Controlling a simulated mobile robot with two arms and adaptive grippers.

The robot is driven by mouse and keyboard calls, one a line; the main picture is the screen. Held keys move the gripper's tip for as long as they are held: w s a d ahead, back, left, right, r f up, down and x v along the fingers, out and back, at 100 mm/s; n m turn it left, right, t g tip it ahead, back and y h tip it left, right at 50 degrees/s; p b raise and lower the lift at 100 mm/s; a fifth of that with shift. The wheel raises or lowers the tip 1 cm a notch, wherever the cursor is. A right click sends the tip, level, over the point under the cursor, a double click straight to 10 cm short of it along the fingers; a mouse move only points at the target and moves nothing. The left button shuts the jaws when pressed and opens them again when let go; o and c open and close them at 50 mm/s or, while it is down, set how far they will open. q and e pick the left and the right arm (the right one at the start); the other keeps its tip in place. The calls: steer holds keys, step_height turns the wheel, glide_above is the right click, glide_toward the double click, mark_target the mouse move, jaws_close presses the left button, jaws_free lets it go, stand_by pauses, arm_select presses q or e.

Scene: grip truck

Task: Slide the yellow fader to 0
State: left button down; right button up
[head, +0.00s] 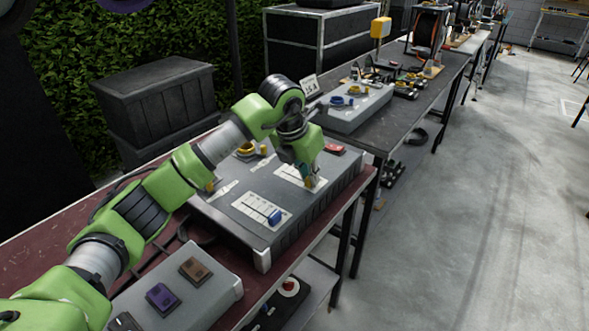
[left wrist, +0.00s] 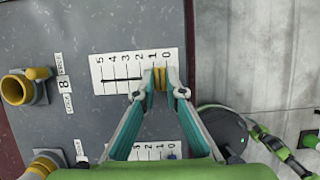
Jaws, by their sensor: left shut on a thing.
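The yellow fader (left wrist: 160,78) sits on a white scale card (left wrist: 112,74) marked 5 to 0 from left to right in the left wrist view. It is at the right end of the scale, about the 1 and 0 marks; the fingers partly hide its exact place. My left gripper (left wrist: 160,86) is shut on the yellow fader, with one finger on each side. In the head view my left gripper (head: 312,181) reaches down onto the grey console (head: 238,215), and the fader is mostly hidden there. My right gripper is not in view.
A blue fader (head: 275,216) stands on a second scale card nearer the front. A red button (head: 335,149) is at the console's right, and yellow fittings (left wrist: 18,88) are at its left in the wrist view. A purple switch (head: 162,298) is on a nearer box.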

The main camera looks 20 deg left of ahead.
arm_select(q)
steer(key=shift+s+d, duration=0.3)
steer(key=shift+d, duration=0.55)
steer(key=shift+a+f, duration=0.1)
steer(key=shift+a, duration=0.05)
steer(key=c, duration=2.1)
jaws_free()
steer(key=shift+d, duration=0.2)
steer(key=shift+a, duration=0.15)
steer(key=shift+a+r, duration=0.1)
steer(key=shift+r, duration=0.35)
steer(key=v, duration=1.1)
steer(key=shift+s+r, duration=0.1)
steer(key=shift+s, duration=0.1)
